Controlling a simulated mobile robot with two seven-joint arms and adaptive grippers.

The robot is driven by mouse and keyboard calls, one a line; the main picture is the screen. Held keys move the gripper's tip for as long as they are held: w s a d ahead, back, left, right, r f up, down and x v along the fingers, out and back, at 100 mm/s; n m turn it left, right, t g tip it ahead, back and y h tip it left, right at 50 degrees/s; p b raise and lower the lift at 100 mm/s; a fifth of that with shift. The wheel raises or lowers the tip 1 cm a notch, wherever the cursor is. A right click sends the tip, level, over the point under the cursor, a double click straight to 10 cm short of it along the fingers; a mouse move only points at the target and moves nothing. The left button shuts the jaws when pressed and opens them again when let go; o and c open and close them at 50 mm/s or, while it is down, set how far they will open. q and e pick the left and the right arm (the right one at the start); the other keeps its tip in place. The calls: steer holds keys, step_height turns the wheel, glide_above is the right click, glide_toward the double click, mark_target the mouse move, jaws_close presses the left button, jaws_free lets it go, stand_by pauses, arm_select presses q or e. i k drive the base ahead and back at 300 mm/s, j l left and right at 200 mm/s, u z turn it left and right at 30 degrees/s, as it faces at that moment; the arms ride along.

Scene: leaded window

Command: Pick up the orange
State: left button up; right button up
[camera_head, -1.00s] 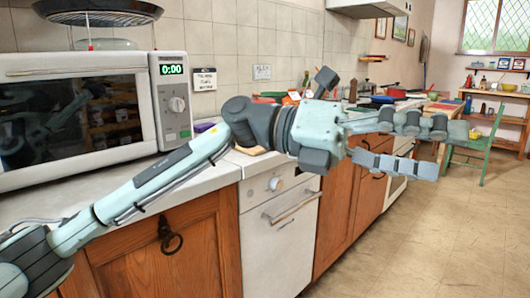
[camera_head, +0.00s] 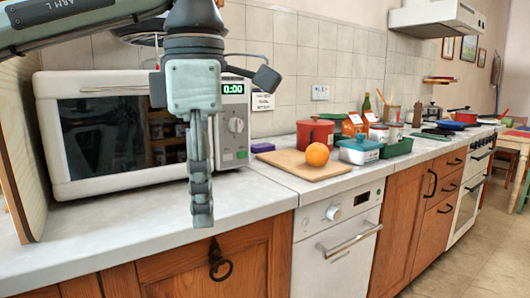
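The orange (camera_head: 317,154) rests on a light wooden cutting board (camera_head: 284,163) on the counter, right of the microwave. It shows fully, with nothing in front of it. My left gripper (camera_head: 202,212) hangs fingers-down in front of the microwave, to the left of the orange and apart from it. Its fingers line up edge-on, so I cannot tell how far apart they are. I see nothing held in it. My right gripper is not in view.
A microwave (camera_head: 95,140) stands behind my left gripper. A red pot (camera_head: 316,132), a teal-lidded container (camera_head: 360,150) and a green tray (camera_head: 398,148) stand near the board. A small purple item (camera_head: 263,147) lies left of it. The white counter (camera_head: 120,225) is clear in front.

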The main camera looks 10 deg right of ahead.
mark_target(317, 155)
steer(key=i+l+u, duration=0.4)
steer(key=l, duration=0.25)
steer(key=l+u, duration=0.2)
steer(key=i+l, duration=0.15)
steer(key=l, duration=0.3)
steer(key=i+l+u, duration=0.1)
steer(key=l, duration=0.3)
steer(key=i+l, duration=0.15)
steer(key=l, duration=0.3)
steer(key=i+l, duration=0.1)
steer(key=l, duration=0.35)
steer(key=i+l+u, duration=0.1)
steer(key=l, duration=0.35)
